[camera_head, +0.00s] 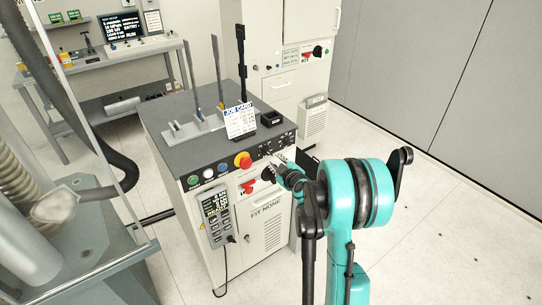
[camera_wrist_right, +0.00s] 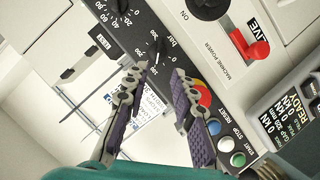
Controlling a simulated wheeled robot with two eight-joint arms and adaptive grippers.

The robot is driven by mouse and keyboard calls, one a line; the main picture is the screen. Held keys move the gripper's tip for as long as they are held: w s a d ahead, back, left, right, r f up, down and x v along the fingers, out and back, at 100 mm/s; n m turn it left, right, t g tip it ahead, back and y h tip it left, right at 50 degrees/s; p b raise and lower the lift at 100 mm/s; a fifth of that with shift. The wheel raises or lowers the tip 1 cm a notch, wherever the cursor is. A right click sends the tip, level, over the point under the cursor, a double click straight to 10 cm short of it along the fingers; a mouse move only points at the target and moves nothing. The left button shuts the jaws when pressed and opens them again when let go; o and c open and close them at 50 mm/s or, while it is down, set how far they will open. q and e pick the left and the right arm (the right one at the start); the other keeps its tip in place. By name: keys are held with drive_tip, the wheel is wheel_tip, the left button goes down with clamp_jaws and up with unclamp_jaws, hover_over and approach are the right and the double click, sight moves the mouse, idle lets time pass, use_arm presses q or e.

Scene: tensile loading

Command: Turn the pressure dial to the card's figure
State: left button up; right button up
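The pressure dial (camera_wrist_right: 157,58), marked "bar", is a black knob with a white scale on the dark sloping panel in the right wrist view. My right gripper (camera_wrist_right: 160,73) is open, its two fingertips apart at the dial; I cannot tell whether they touch it. In the head view my right gripper (camera_head: 276,168) is at the console's front right edge, near the panel markings. The job card (camera_head: 240,121) stands upright on the console top; its figures are too small to read. It also shows between the fingers in the right wrist view (camera_wrist_right: 150,132). My left gripper is not in view.
A red mushroom button (camera_head: 243,160) and several coloured buttons sit left of the dial. A red power lever (camera_wrist_right: 258,50) marked LIVE is on the front face. A pendant (camera_head: 217,208) hangs there. Levers (camera_head: 241,65) and a black tray (camera_head: 271,119) stand on top.

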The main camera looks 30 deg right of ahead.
sight(269, 153)
drive_tip(key=b+x, duration=0.1)
drive_tip(key=x, duration=0.7)
drive_tip(key=shift+d+b, duration=0.25)
drive_tip(key=shift+b, duration=0.05)
drive_tip(key=shift+f, duration=0.1)
clamp_jaws()
